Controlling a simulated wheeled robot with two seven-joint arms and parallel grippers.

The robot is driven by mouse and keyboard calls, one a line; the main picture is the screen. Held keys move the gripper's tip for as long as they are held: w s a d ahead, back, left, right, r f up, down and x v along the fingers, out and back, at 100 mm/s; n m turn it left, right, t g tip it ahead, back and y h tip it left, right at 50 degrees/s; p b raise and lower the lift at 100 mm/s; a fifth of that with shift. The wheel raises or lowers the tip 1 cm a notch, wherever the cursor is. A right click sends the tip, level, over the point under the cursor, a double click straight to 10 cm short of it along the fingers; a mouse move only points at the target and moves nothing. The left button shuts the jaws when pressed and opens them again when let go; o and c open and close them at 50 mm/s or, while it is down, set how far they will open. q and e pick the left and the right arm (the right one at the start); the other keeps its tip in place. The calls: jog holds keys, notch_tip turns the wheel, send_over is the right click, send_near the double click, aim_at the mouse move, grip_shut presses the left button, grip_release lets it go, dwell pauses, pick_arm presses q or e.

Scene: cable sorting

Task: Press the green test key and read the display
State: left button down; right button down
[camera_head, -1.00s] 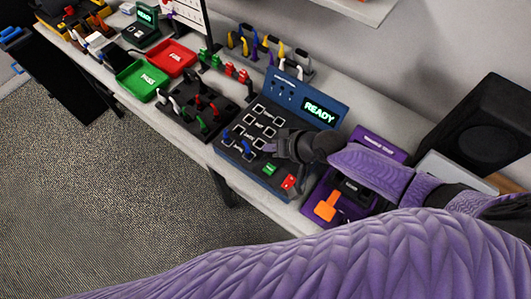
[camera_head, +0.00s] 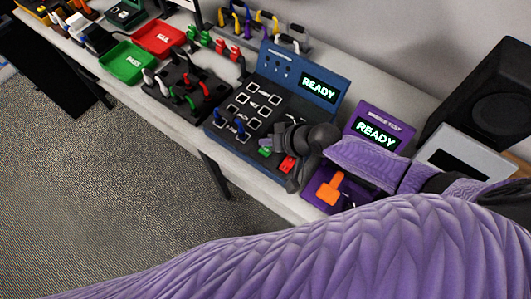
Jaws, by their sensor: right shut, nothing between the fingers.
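The blue cable tester (camera_head: 225,138) stands on the bench with its raised display (camera_head: 319,88) lit and reading READY in green. The green key (camera_head: 265,152) is at the tester's front edge, partly covered by my gripper. A red key (camera_head: 287,164) is beside it. My right gripper (camera_head: 275,143) is shut and empty, low over the tester's front right part, close to the green key. I cannot tell whether it touches the key. My left gripper is not in view.
A purple tester (camera_head: 352,118) with an orange lever (camera_head: 329,188) and its own READY display stands to the right. Left are a dark cable rack (camera_head: 178,98), a green PASS tray (camera_head: 122,62) and a red FAIL tray (camera_head: 158,37). A black speaker (camera_head: 485,85) stands at the back right.

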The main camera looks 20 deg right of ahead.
aim_at(266, 150)
jog(key=shift+f+b, duration=0.35)
jog(key=shift+f, duration=0.45)
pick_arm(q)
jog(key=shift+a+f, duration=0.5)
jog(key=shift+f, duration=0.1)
pick_arm(e)
jog(key=shift+r, duration=0.1)
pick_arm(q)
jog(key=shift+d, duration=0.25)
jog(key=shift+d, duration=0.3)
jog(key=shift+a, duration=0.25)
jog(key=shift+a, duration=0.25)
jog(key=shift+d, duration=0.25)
pick_arm(e)
jog(key=shift+f+b, duration=0.3)
jog(key=shift+f, duration=0.2)
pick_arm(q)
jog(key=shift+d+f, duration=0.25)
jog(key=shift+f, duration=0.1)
